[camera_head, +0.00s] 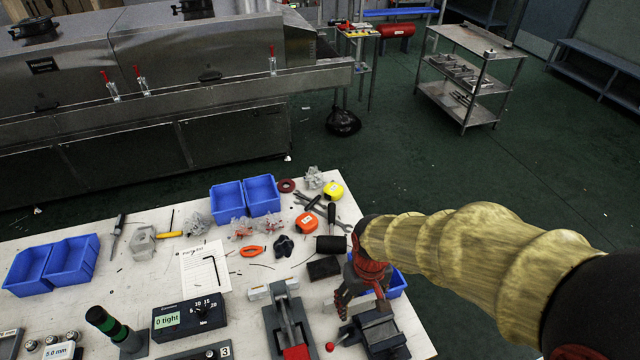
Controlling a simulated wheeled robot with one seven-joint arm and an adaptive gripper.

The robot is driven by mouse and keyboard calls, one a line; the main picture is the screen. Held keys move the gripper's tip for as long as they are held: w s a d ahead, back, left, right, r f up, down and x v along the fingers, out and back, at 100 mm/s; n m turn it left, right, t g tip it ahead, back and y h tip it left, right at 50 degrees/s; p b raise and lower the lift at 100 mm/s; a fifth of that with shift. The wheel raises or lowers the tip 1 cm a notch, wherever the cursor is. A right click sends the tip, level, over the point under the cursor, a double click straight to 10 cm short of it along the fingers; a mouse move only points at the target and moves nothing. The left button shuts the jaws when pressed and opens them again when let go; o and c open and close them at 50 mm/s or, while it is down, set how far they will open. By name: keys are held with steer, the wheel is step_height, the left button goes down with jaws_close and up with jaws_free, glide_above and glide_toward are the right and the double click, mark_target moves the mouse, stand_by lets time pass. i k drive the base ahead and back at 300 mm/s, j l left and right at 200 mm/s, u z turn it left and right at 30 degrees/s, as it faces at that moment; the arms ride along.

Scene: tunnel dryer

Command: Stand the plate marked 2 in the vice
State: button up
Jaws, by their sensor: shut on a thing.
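The grey vice (382,338) stands at the front right of the white table, with a red-knobbed handle (329,346) at its left. My gripper (363,296), reddish and dark, points down just above and behind the vice. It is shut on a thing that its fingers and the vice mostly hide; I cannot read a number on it. I cannot tell whether this thing touches the vice. A dark piece marked 3 (225,351) shows at the bottom edge. No mark 2 is readable anywhere.
A clamp device with a red handle (290,318) stands left of the vice. A black box reading "0 tight" (188,317) and a green-black post (108,324) are further left. Blue bins (228,203), tape measures and wrenches lie behind. The table's right edge is close to the vice.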

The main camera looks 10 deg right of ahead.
mark_target(379, 329)
steer(key=k+l, duration=0.8)
